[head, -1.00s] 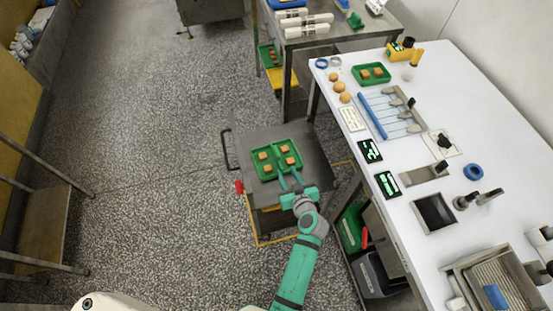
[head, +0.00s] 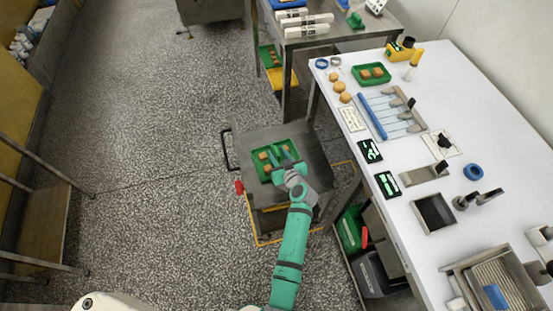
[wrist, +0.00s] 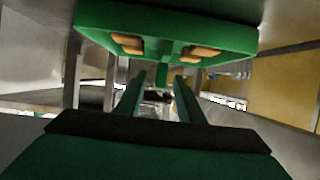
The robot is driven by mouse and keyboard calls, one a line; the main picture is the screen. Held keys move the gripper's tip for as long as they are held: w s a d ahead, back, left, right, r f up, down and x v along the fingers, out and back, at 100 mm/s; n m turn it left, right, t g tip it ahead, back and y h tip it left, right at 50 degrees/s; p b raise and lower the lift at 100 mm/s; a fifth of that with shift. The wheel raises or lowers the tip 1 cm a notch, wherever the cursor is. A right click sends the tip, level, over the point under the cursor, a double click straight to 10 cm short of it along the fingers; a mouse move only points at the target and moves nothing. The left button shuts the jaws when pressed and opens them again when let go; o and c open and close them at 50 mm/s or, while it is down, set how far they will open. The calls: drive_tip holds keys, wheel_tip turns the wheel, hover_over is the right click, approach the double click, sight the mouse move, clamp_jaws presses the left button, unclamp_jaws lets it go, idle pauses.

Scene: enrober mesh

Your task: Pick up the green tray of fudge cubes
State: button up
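The green tray (head: 259,173) of brown fudge cubes lies on the grey top of a small cart (head: 315,160) in the head view. My gripper (head: 281,154) is over its right part and hides some of the cubes. In the wrist view the tray (wrist: 225,28) spans the top of the picture, with cubes (wrist: 203,51) in its compartments. My gripper (wrist: 160,85) shows two green fingers standing apart, with a gap between them. They point toward the tray, and I cannot tell whether they touch it.
A white worktable (head: 480,130) with tools stands to the right. It carries another green tray (head: 384,81) with cubes. A steel table (head: 350,35) stands behind the cart. The cart has a dark handle (head: 226,150) at its left. Open speckled floor lies left of the cart.

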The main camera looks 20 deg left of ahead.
drive_tip(key=shift+x, duration=0.9)
clamp_jaws()
idle(0.8)
